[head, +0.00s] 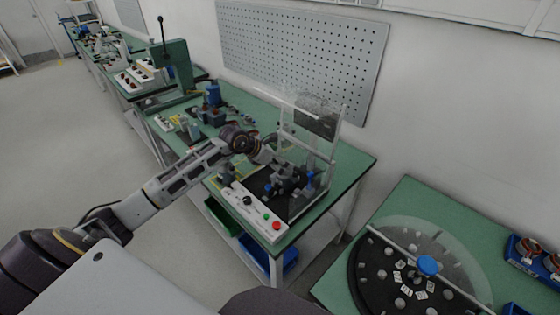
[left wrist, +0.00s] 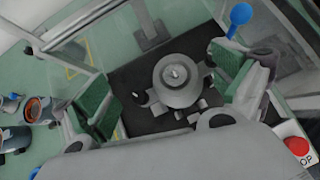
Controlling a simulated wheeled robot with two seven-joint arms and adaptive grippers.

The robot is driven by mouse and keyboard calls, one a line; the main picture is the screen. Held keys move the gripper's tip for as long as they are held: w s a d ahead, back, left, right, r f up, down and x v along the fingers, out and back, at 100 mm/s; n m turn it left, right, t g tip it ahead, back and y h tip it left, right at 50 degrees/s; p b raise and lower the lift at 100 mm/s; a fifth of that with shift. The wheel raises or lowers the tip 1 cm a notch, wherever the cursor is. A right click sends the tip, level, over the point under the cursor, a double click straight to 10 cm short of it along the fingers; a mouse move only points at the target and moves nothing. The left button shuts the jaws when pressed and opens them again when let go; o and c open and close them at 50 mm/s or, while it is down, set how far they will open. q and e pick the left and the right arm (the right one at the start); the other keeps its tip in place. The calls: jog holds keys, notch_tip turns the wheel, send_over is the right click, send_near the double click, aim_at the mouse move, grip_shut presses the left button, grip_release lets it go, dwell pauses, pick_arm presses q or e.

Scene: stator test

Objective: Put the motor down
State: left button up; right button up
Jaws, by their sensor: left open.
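The motor, a grey round part with a short shaft (left wrist: 175,77), sits on the black plate of the test stand (left wrist: 128,78) in the left wrist view. My left gripper (left wrist: 165,95) is open, with one green-padded finger on each side of the motor and visible gaps between. In the head view my left gripper (head: 283,178) is over the black plate of the test stand (head: 258,183), and it largely hides the motor there. My right gripper is not in view.
Clear guard panels (head: 308,140) stand around the plate. A control box with buttons (head: 262,214) lies along the front. Blue-knobbed clamps flank the plate. A round turntable (head: 385,275) stands on the right table. Parts, including a blue motor (head: 212,95), lie farther back.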

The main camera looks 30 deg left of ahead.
pick_arm(q)
jog(key=b+v, duration=0.1)
jog(key=v, duration=1.1)
jog(key=shift+b, duration=0.35)
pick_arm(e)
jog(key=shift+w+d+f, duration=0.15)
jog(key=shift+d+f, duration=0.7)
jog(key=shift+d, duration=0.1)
pick_arm(q)
jog(key=shift+f, duration=0.1)
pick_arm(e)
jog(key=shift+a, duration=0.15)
